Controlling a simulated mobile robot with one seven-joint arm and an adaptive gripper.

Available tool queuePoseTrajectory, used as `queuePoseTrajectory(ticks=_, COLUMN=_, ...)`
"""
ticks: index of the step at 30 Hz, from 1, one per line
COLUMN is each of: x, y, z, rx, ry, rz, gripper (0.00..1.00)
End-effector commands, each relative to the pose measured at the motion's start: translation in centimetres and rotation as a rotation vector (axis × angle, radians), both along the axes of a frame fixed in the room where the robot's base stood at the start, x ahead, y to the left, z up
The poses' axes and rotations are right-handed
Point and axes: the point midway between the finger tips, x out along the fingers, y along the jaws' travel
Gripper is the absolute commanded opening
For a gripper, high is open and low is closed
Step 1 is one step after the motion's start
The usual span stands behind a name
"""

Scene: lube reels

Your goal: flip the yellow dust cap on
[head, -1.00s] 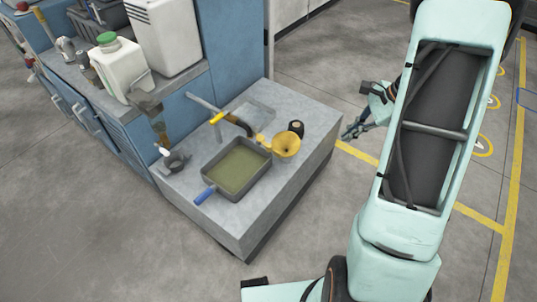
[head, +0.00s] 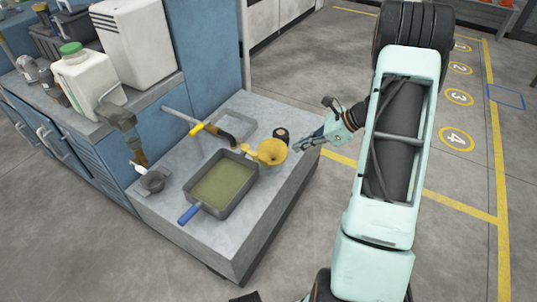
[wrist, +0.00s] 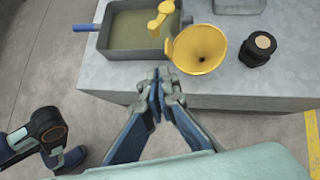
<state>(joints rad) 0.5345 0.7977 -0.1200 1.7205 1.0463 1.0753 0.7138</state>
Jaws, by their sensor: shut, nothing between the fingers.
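A small yellow piece, which looks like the dust cap (head: 246,150), sits beside the tray's far right edge, left of the yellow funnel (head: 272,152). In the wrist view the yellow piece (wrist: 160,18) shows above the tray rim, left of the funnel (wrist: 197,50). What it is attached to is not clear. My gripper (head: 297,149) is at the right edge of the grey block, just right of the funnel. In the wrist view my gripper (wrist: 158,80) has its fingers together and empty, in front of the funnel, apart from the yellow piece.
A grey tray (head: 246,188) of greenish liquid with a blue handle (head: 188,214) lies on the grey block (head: 230,240). A black cylinder (head: 281,134) stands behind the funnel. A pipe with a yellow sleeve (head: 197,129) crosses the back.

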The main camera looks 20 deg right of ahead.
Motion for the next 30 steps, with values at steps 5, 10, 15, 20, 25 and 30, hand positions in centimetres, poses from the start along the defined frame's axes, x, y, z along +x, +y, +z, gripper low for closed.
queuePoseTrajectory(ticks=5, x=0.5, y=1.0, z=-1.2, rx=0.001, ry=0.001, rz=0.003, gripper=0.00)
queuePoseTrajectory(ticks=10, x=1.5, y=3.1, z=-3.7, rx=0.001, ry=0.002, rz=0.005, gripper=0.00)
queuePoseTrajectory(ticks=15, x=2.8, y=5.3, z=-6.4, rx=0.000, ry=0.002, rz=0.004, gripper=0.00)
queuePoseTrajectory(ticks=20, x=4.1, y=7.5, z=-7.3, rx=-0.001, ry=-0.001, rz=0.006, gripper=0.00)
queuePoseTrajectory(ticks=25, x=5.0, y=9.1, z=-7.2, rx=-0.003, ry=-0.001, rz=0.004, gripper=0.00)
queuePoseTrajectory(ticks=30, x=5.4, y=9.6, z=-7.1, rx=-0.002, ry=-0.001, rz=0.001, gripper=0.00)
